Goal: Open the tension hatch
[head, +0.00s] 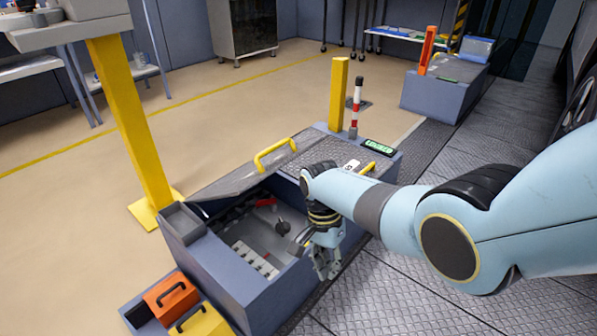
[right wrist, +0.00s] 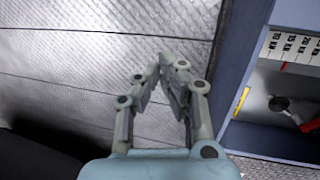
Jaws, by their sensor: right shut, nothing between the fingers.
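The tension hatch is a grey tread-plate lid (head: 235,172) with a yellow handle (head: 275,153). It stands tilted up at the back of the grey-blue floor box (head: 255,290), and the compartment below is uncovered. Inside are a red lever (head: 266,203), a dark knob (head: 283,227) and a white marked strip (head: 254,258). The strip also shows in the right wrist view (right wrist: 290,47), with kN markings. My right gripper (head: 325,268) is shut and empty beside the box's right side, apart from the lid and its handle. My left gripper is out of view.
A second closed tread-plate lid (head: 325,158) has a yellow handle, partly behind my right arm. A yellow post (head: 338,95) and a red-white post (head: 356,103) stand behind. Orange (head: 171,297) and yellow (head: 203,322) cases sit at front left. Tread-plate floor at right is open.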

